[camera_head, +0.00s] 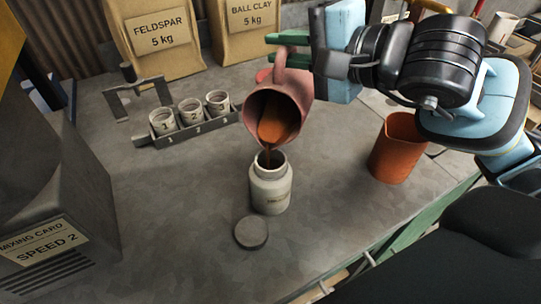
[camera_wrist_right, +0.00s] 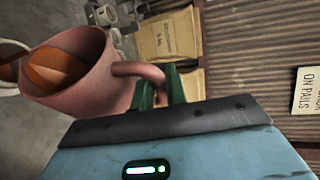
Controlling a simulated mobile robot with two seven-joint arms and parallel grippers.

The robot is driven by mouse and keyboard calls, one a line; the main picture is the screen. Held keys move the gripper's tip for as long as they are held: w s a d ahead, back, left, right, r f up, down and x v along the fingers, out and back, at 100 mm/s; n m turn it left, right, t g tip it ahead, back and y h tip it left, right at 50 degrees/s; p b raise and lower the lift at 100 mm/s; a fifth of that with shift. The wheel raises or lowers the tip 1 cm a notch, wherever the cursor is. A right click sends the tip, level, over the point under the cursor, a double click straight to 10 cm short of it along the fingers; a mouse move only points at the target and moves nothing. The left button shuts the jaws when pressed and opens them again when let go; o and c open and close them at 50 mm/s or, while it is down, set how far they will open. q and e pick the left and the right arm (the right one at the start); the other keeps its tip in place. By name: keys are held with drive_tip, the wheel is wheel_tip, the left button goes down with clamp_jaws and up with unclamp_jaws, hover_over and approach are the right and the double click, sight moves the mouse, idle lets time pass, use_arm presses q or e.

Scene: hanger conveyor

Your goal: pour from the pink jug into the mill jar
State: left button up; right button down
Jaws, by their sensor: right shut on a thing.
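The pink jug (camera_head: 295,93) is tilted, with its mouth down over the mill jar. Orange-brown liquid shows inside it, and a thin stream runs from its lip towards the jar's mouth. The mill jar (camera_head: 271,192) is a pale jar standing upright and open on the bench. My right gripper (camera_head: 286,56) has green fingers and is shut on the jug's handle. In the right wrist view, the fingers (camera_wrist_right: 162,88) hold the handle, and the jug (camera_wrist_right: 88,75) shows its orange contents. My left gripper is not in view.
A round grey lid (camera_head: 251,232) lies on the bench in front of the jar. An orange cup (camera_head: 397,148) stands to the right. A rack (camera_head: 187,130) of numbered cups, feldspar (camera_head: 157,42) and ball clay (camera_head: 245,30) bags stand behind. A grey machine (camera_head: 45,190) is at left.

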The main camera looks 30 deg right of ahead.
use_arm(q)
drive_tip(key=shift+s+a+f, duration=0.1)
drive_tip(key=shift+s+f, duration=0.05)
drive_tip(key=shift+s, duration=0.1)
use_arm(e)
drive_tip(key=shift+s+f, duration=0.1)
use_arm(q)
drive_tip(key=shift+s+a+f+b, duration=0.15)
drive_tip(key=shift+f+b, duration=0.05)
drive_tip(key=shift+b, duration=0.1)
use_arm(e)
drive_tip(key=shift+a, duration=0.1)
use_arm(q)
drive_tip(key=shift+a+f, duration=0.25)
use_arm(e)
drive_tip(key=shift+s+f, duration=0.1)
use_arm(q)
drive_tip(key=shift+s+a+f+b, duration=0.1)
drive_tip(key=shift+b, duration=0.25)
use_arm(e)
drive_tip(key=shift+a+n, duration=0.1)
drive_tip(key=shift+n, duration=0.2)
